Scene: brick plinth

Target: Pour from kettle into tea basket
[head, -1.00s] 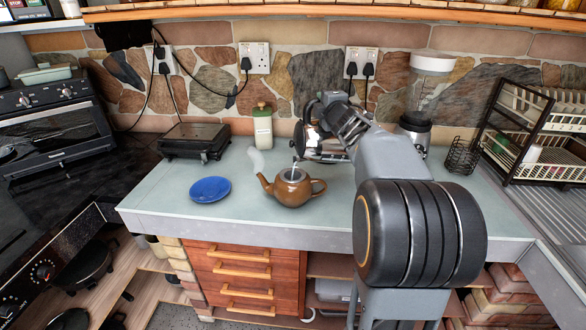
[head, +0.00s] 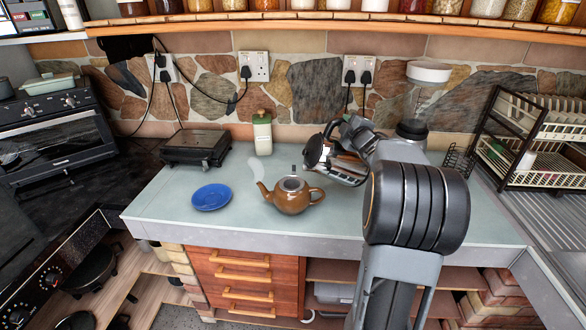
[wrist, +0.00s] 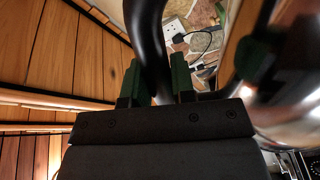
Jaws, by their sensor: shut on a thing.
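My gripper (wrist: 155,78) is shut on the black handle (wrist: 150,45) of a shiny metal kettle (wrist: 285,95), which fills the right of the wrist view. In the head view the kettle (head: 345,168) shows partly, held in the air to the right of a brown teapot and just above it; my arm hides much of it. The teapot (head: 290,202) stands upright on the counter with its spout to the left. A grey round tea basket (head: 291,184) seems to sit in its open top, with a small dark piece above. No pouring stream is visible.
A blue plate (head: 211,197) lies left of the teapot on the pale counter (head: 165,215). Behind are a black grill (head: 195,147) and a green-topped bottle (head: 262,134). A blender (head: 414,110) and a dish rack (head: 530,135) stand right. The front left counter is clear.

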